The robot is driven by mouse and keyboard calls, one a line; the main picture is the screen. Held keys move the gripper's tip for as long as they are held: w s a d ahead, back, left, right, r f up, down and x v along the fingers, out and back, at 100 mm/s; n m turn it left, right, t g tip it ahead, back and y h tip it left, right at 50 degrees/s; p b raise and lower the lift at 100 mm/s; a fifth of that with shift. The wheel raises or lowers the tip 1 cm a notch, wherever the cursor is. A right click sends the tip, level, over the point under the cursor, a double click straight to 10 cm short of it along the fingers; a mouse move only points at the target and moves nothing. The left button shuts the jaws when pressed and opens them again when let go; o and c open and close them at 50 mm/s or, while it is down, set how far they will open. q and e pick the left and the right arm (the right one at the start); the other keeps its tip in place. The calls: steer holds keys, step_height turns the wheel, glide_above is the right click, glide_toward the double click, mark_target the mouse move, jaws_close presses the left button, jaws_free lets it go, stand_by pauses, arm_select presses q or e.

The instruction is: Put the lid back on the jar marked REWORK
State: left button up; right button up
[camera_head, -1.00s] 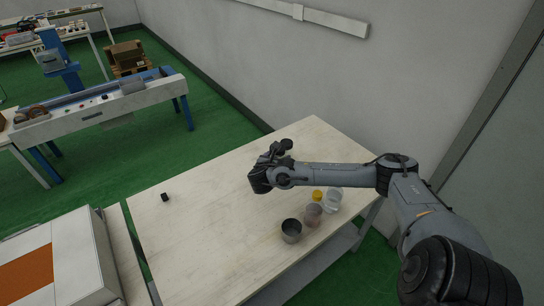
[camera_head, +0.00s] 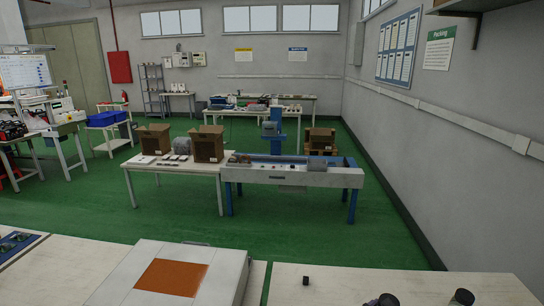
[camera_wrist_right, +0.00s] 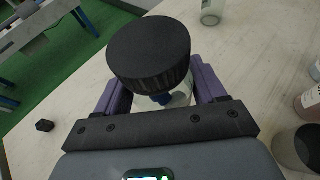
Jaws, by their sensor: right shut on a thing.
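A black ribbed lid (camera_wrist_right: 148,48) fills the upper middle of the right wrist view. A clear jar (camera_wrist_right: 180,95) with a patch of blue shows just under it. My right gripper (camera_wrist_right: 155,85) has its purple fingers on either side of the jar, below the lid's rim, and is shut on it. The lid covers the fingertips and the jar's mouth, so I cannot tell whether it is seated. No REWORK marking is readable. My left gripper is in neither view.
A small black block (camera_wrist_right: 45,126) lies on the pale tabletop (camera_wrist_right: 60,95). Another clear jar (camera_wrist_right: 209,12) stands at the top of the wrist view. A pinkish jar (camera_wrist_right: 310,102) and a dark cup (camera_wrist_right: 300,148) stand at right. A white case (camera_head: 215,275) is left of the table.

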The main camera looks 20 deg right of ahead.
steer(key=w+a+r+n+t+y, duration=0.2)
steer(key=a+r+n+t, duration=0.15)
steer(key=a, duration=0.45)
steer(key=w+a+r+n+t+y, duration=0.1)
steer(key=w+a+r+n+t, duration=0.2)
steer(key=a, duration=0.6)
steer(key=shift+s+a+r+n+t+y, duration=1.2)
steer(key=shift+a+r+n+y, duration=3.3)
steer(key=shift+r, duration=3)
step_height(320, 180, up, 35)
steer(key=a+m+p, duration=0.1)
steer(key=a+p, duration=0.1)
steer(key=p, duration=3.3)
steer(key=shift+w+y, duration=0.15)
steer(key=shift+y, duration=0.15)
steer(key=shift+m, duration=0.25)
steer(key=s+a+f+n+g+y, duration=0.1)
steer(key=s+a+f+n+y, duration=0.3)
steer(key=a+f, duration=0.3)
steer(key=s+a+f+n+g+y, duration=0.2)
steer(key=s+a+f+n+y, duration=0.2)
steer(key=a+f, duration=0.4)
steer(key=shift+s+a+y, duration=0.3)
steer(key=shift+s, duration=0.05)
